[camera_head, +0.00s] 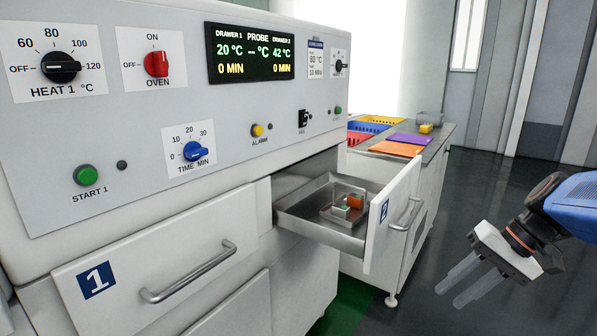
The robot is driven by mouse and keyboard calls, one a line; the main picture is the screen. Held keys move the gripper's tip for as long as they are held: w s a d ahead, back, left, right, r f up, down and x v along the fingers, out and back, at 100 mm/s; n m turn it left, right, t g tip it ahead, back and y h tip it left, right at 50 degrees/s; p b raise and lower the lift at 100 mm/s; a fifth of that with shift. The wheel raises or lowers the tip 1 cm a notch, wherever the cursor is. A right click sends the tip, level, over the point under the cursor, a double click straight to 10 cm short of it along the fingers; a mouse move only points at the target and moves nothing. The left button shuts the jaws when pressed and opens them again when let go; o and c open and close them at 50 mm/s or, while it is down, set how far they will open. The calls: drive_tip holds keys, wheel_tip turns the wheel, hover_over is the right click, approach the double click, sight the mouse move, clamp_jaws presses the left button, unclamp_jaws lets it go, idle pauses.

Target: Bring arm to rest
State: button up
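My gripper (470,283) is at the lower right, in front of the dark floor and to the right of drawer 2. Its two pale fingers point down and left. They look a little apart, with nothing visible between them. My wrist is dark with an orange ring, and a blue arm link comes in from the right edge. The gripper touches nothing that I can see.
Drawer 2 (384,228) stands pulled out, with a small clear tray (336,214) holding green and orange items inside. Drawer 1 (110,298) looks shut. A side bench with colored bins (375,127) stands behind. Floor (500,180) on the right is clear.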

drive_tip(key=s+a+f+n+t+h, duration=0.3)
drive_tip(key=s+h, duration=0.3)
drive_tip(key=s, duration=0.3)
drive_tip(key=shift+s+a+f+n, duration=0.3)
drive_tip(key=shift+a+f+n, duration=0.2)
drive_tip(key=shift+a+f, duration=0.1)
